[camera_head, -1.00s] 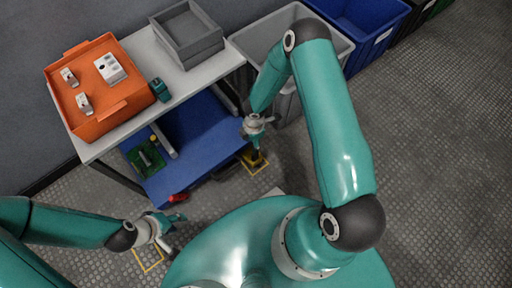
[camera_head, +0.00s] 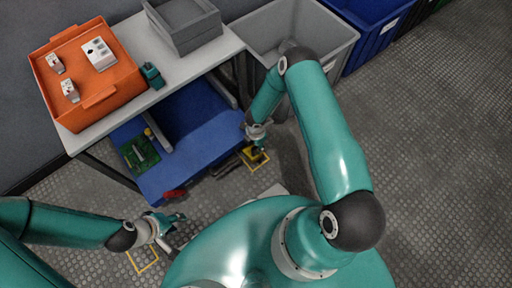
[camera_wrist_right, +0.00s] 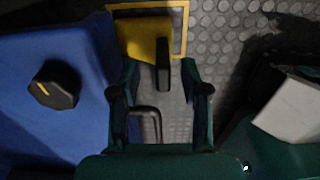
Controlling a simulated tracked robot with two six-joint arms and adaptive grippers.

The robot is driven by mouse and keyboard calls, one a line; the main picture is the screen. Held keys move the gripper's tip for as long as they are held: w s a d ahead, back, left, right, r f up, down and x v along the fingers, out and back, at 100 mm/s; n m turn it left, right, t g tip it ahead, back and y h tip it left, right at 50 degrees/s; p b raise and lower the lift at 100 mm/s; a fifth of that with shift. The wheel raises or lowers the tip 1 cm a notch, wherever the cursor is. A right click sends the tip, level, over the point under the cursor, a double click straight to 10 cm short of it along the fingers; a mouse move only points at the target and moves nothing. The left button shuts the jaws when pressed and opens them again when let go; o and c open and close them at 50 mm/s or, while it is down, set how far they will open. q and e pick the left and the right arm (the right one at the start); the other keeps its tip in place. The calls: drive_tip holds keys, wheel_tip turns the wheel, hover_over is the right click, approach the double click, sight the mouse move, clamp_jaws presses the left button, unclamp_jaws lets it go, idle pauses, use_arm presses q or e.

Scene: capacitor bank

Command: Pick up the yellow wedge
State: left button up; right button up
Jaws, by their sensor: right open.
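The yellow wedge (camera_wrist_right: 143,36) lies on the floor inside a yellow outlined square, with a black upright part on its near side in the right wrist view. It also shows in the head view (camera_head: 255,154), small and partly hidden by my right gripper. My right gripper (camera_wrist_right: 163,88) is open and empty just short of the wedge, its fingers spread on either side of the black part. In the head view my right gripper (camera_head: 255,143) is just above the wedge. My left gripper (camera_head: 176,228) is open and empty, low over the floor at the lower left.
A grey bin (camera_head: 334,45) stands beyond. Another yellow outline (camera_head: 143,259) is below my left gripper.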

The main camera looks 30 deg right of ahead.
drive_tip(key=f, duration=0.1)
drive_tip(key=f+b, duration=0.1)
drive_tip(key=f, duration=0.1)
drive_tip(key=f+b, duration=0.1)
drive_tip(key=f, duration=0.1)
drive_tip(key=shift+s+a+f, duration=0.1)
drive_tip(key=shift+a, duration=0.15)
clamp_jaws()
